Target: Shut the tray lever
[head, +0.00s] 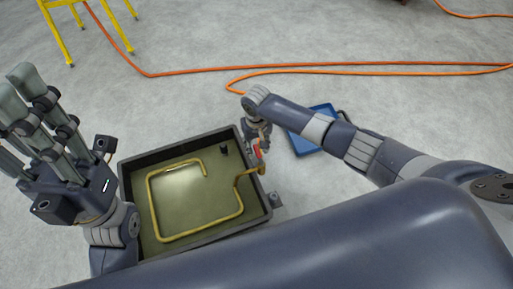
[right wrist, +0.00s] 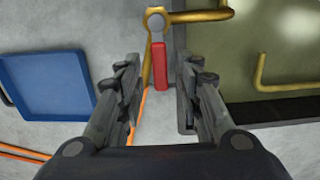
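A dark tray (head: 129,195) with an olive floor and a yellow pipe (head: 153,205) lies on the ground. At its right side is the lever, with a red handle (head: 257,152). In the right wrist view the red handle (right wrist: 160,66) hangs from a grey hub on a yellow pipe fitting (right wrist: 155,20). My right gripper (right wrist: 157,88) is open, with the handle ahead between its fingers, seemingly not touched. It also shows in the head view (head: 260,140), at the tray's right edge. My left gripper (head: 22,95) is raised, open and empty, left of the tray.
A blue tray-like object (head: 311,145) lies on the floor right of my right gripper, partly behind my arm. An orange hose (head: 330,68) runs across the floor beyond. Yellow stand legs (head: 57,35) are at the upper left. Much of the grey floor is clear.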

